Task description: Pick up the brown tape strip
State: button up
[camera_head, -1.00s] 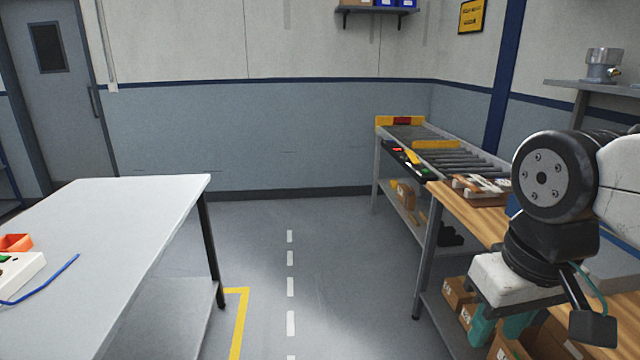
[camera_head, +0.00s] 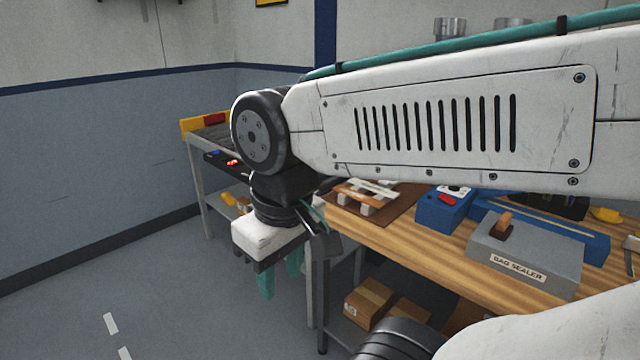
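My gripper (camera_head: 280,278) hangs pointing down at the left front of the wooden bench, out over the floor. Its two teal fingers are apart with nothing visible between them. A small stand with brown and pale strips (camera_head: 365,192) sits on a brown mat (camera_head: 405,200) at the bench's left end, to the right of and behind my gripper. I cannot tell which of these pieces, if any, is the brown tape strip. My arm hides part of the bench's back.
A blue box with a red part (camera_head: 443,208) and a grey bag sealer (camera_head: 525,258) stand on the wooden bench (camera_head: 430,255). Cardboard boxes (camera_head: 369,302) lie on the shelf below. A roller conveyor (camera_head: 212,137) stands behind at the left. The floor at left is clear.

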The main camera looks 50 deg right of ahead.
aim_at(365, 198)
jog(key=i, duration=3.25)
jog(key=z, duration=3.7)
